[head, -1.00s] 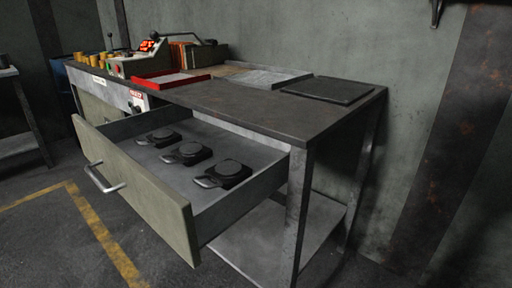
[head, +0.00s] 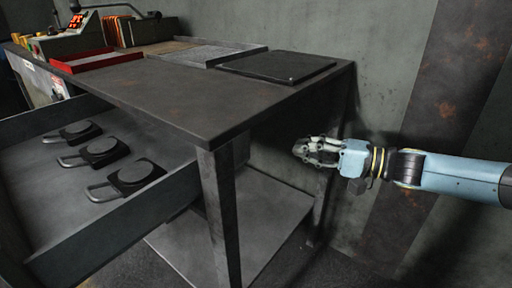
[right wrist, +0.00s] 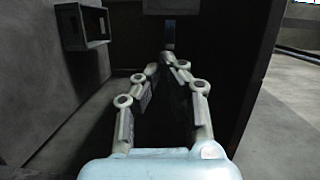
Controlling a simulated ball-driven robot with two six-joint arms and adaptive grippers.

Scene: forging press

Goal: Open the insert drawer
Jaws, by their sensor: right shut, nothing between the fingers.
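The insert drawer (head: 150,212) is pulled out from under the bench at the left of the head view. Several black round inserts with metal handles lie in it, one of them the nearest insert (head: 134,176). The drawer's front and handle are out of the head view now. My right gripper (head: 300,150) is shut and empty, to the right of the drawer and beside the bench's right end, apart from the drawer. In the right wrist view its fingers (right wrist: 168,60) meet at the tips. My left gripper is not in view.
The dark bench top (head: 180,95) carries a red tray (head: 95,60), a grey tray (head: 215,54) and a black plate (head: 277,66). A bench leg (head: 220,215) stands between the drawer and my right gripper. A lower shelf (head: 255,225) lies below.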

